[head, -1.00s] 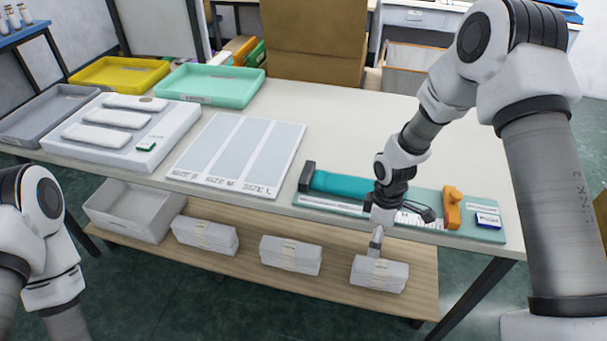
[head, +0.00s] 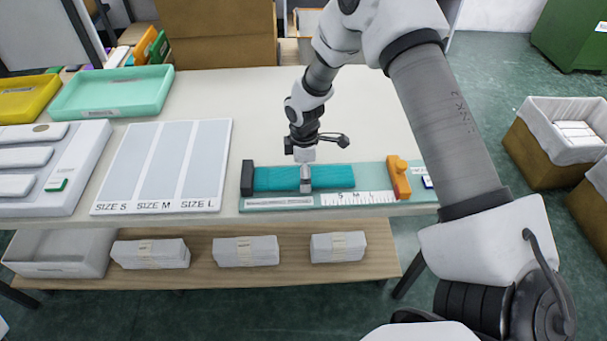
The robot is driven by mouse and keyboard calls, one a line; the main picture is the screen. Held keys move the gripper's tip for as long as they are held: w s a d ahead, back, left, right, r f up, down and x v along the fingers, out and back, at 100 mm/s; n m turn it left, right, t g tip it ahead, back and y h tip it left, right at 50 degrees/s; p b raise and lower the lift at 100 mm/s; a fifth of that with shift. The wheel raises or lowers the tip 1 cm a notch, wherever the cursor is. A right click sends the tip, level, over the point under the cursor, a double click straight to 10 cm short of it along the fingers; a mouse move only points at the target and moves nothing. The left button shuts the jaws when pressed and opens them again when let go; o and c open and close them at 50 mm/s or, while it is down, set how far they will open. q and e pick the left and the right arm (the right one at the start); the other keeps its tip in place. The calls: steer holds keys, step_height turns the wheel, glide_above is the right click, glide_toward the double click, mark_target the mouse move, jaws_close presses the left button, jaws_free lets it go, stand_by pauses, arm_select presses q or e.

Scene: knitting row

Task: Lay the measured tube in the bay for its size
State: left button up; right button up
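The teal tube (head: 272,178) lies along the green measuring board (head: 300,207), its left end against a dark end block (head: 247,178). The scale (head: 357,198) runs in front of it, with letters including S and M. The orange slider (head: 399,178) stands right of the tube, apart from its end. My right gripper (head: 305,180) is at the middle of the tube from above. One finger shows on its near side; the far finger is hidden, so its closure is unclear. The bay board (head: 160,208) has three empty grey bays marked SIZE S, SIZE M, SIZE L. My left gripper is not in view.
A white tray (head: 83,190) with pale pieces sits left of the bay board. Green (head: 110,95) and yellow (head: 25,105) trays stand behind. The table (head: 255,100) behind the boards is clear. White bundles lie on the lower shelf (head: 205,278).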

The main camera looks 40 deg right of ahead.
steer(key=shift+s+r, duration=0.1)
steer(key=shift+r, duration=0.05)
steer(key=shift+s+a+r, duration=0.1)
steer(key=shift+s+r, duration=0.05)
steer(key=shift+s, duration=0.05)
steer(key=c, duration=1)
